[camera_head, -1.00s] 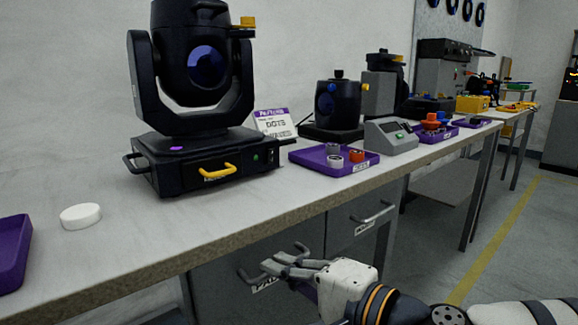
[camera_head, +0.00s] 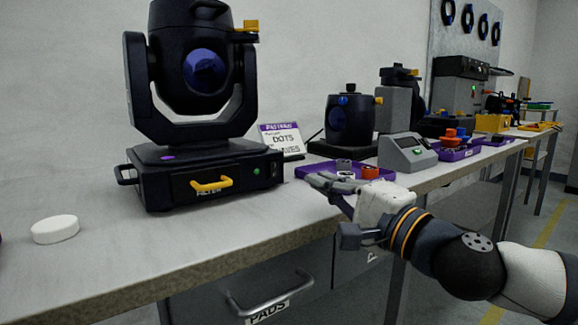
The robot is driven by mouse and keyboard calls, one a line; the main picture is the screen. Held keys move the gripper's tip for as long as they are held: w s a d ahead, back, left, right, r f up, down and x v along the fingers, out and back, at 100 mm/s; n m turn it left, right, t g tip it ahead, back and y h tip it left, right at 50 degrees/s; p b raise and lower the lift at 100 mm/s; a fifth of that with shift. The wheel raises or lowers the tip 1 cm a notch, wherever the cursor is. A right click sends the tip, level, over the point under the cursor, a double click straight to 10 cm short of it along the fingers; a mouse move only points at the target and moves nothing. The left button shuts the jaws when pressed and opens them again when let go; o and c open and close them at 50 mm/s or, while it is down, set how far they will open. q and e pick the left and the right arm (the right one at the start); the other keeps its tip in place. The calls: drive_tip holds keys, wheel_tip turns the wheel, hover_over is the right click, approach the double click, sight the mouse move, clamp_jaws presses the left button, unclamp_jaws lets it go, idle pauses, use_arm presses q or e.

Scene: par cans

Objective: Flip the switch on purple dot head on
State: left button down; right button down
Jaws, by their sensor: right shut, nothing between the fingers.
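The purple dot head is a large black moving-head light (camera_head: 195,115) on the bench at the left, with a purple dot (camera_head: 168,157) on its base. The base front has a yellow handle (camera_head: 211,184) marked FILTER and a small green-lit spot (camera_head: 257,171) at its right, which may be the switch; its position cannot be made out. My right gripper (camera_head: 322,183) is shut and empty, to the right of the base and apart from it, at about bench-top height. My left gripper is not in view.
A purple tray (camera_head: 312,170) with small parts lies behind my right gripper. A DOTS sign (camera_head: 282,139), a smaller black head (camera_head: 350,120) and a grey box with a display (camera_head: 407,152) stand near it. A white puck (camera_head: 55,229) lies at the left. Drawer handles project below the bench edge.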

sight(274, 169)
drive_tip(key=x, duration=0.9)
drive_tip(key=shift+w+a+b, duration=0.15)
drive_tip(key=shift+w+b, duration=0.15)
drive_tip(key=shift+b, duration=0.05)
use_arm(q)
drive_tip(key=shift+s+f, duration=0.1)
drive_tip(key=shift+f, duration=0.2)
